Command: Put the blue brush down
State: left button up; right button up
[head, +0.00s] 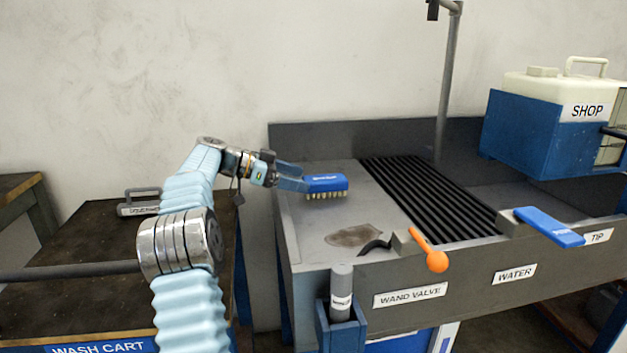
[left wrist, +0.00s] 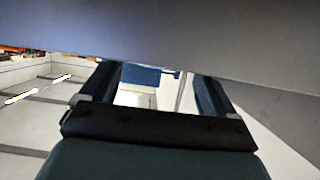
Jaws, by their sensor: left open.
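The blue brush (head: 326,183) is level with its pale bristles facing down, over the left part of the grey wash bench deck (head: 315,222). I cannot tell for sure whether the bristles touch the deck. My left gripper (head: 300,180) is open, with its blue-grey fingers reaching the brush's left end. In the left wrist view the two dark fingers (left wrist: 155,92) stand apart. A blue and white shape (left wrist: 140,76) shows between them, and I cannot tell what it is. My right gripper is not in view.
A dark slatted grate (head: 430,195) lies right of the brush. An orange valve handle (head: 429,250) and a blue lever (head: 549,227) stick out at the bench front. A white tank (head: 565,92) sits in a blue holder at right. The wash cart (head: 80,262) is at left.

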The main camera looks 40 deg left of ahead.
pick_arm(q)
jog(key=v, duration=0.7)
jog(key=shift+s, duration=0.25)
jog(key=shift+a+r, duration=0.1)
jog(key=shift+a, duration=0.05)
